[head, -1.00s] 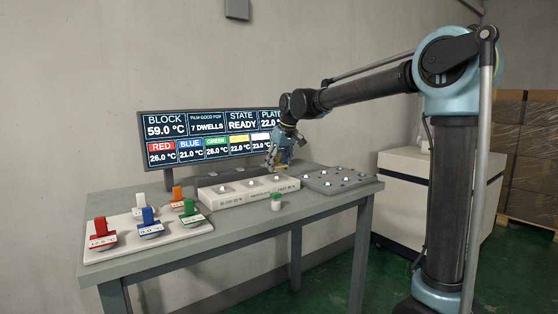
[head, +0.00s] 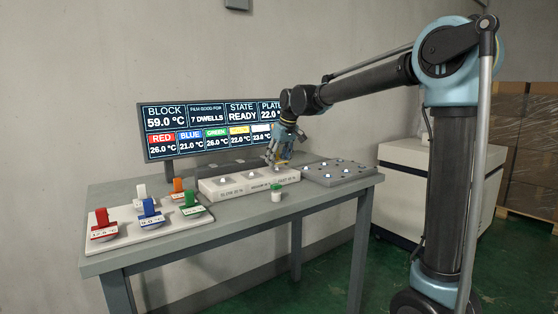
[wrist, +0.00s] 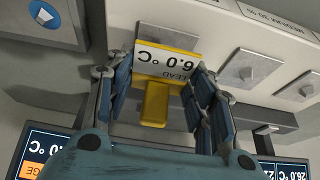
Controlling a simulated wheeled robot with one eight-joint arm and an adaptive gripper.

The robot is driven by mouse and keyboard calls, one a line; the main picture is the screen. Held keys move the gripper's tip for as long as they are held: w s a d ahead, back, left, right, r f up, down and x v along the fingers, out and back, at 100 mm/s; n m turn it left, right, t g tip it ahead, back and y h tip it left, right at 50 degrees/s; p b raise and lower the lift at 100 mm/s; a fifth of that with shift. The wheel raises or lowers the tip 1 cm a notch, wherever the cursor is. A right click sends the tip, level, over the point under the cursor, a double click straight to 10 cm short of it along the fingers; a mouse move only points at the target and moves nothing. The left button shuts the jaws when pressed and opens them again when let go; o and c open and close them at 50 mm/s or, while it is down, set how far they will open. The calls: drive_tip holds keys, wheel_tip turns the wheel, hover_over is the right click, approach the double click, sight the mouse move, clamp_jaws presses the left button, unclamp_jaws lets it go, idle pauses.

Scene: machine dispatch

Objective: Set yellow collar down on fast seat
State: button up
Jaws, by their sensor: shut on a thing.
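My gripper (head: 276,160) is over the right end of the white three-seat block (head: 247,186) in the head view. It is shut on the yellow collar (wrist: 155,85). In the wrist view the collar sits between the two fingers, its white label reading upside down. In the head view the collar is small and partly hidden by the fingers. The fast seat (head: 279,169) is at the block's right end, just by the fingertips. I cannot tell whether the collar touches it. The block's other two seats (wrist: 247,72) show bare in the wrist view.
A white tray (head: 160,230) at left holds red, blue, green, orange and white collars. A grey pegged plate (head: 338,172) is to the right. A monitor (head: 212,130) stands behind.

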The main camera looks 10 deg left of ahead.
drive_tip(key=shift+f, duration=0.65)
drive_tip(key=o, duration=1.3)
drive_tip(key=shift+c, duration=0.2)
